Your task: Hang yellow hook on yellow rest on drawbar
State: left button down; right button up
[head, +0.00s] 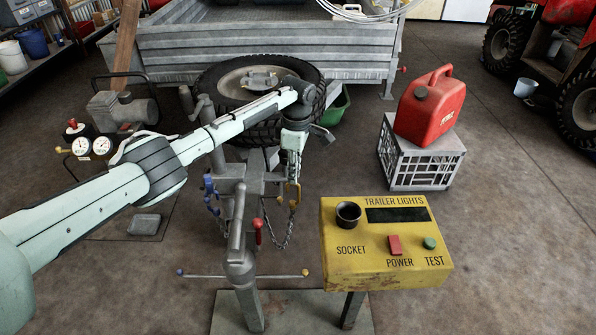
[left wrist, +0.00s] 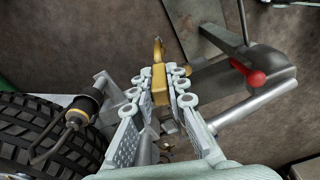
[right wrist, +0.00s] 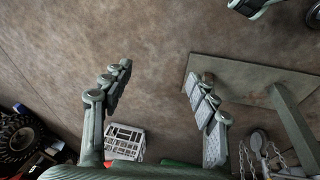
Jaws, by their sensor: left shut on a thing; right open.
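My left gripper (head: 293,158) is shut on the yellow hook (head: 293,194), which hangs below its fingers beside the drawbar post in the head view. In the left wrist view the hook's yellow body (left wrist: 159,86) is clamped between the two fingers. A chain (head: 280,236) runs down from the hook area. A thin cross rod (head: 240,276) sits low on the drawbar, with a yellow tip (head: 306,272) at its right end and a blue tip (head: 180,272) at its left. The hook is above the yellow tip, apart from it. My right gripper (right wrist: 162,88) is open and empty over the floor.
A blue hook (head: 210,188) hangs left of the post. A red-knobbed lever (head: 258,231) stands close by. The yellow trailer-lights box (head: 380,260) is to the right. A grey crate (head: 418,170) with a red jerrycan (head: 428,108) stands behind it. A tyre (head: 210,82) lies behind the post.

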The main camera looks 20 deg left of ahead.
pick_arm(q)
jog(key=shift+a+r+p, duration=0.1)
jog(key=shift+a+p, duration=0.4)
jog(key=shift+a, duration=0.3)
jog(key=shift+a+p, duration=0.6)
jog(key=shift+a, duration=0.5)
pick_arm(e)
jog(key=shift+s+f, duration=0.2)
jog(key=shift+f, duration=0.75)
jog(key=shift+s+f, duration=0.2)
jog(key=shift+f, duration=0.7)
jog(key=shift+s+f, duration=0.2)
jog(key=shift+f, duration=0.75)
jog(key=shift+w+a+r, duration=0.1)
jog(key=shift+r, duration=0.05)
pick_arm(q)
jog(key=shift+p, duration=0.55)
pick_arm(e)
jog(key=shift+r, duration=0.4)
pick_arm(q)
jog(key=shift+f+b, duration=0.7)
jog(key=shift+f, duration=1.35)
pick_arm(e)
jog(key=shift+f, duration=0.7)
pick_arm(q)
jog(key=c, duration=1.4)
grip_release()
jog(key=shift+c, duration=0.2)
jog(key=shift+o, duration=0.5)
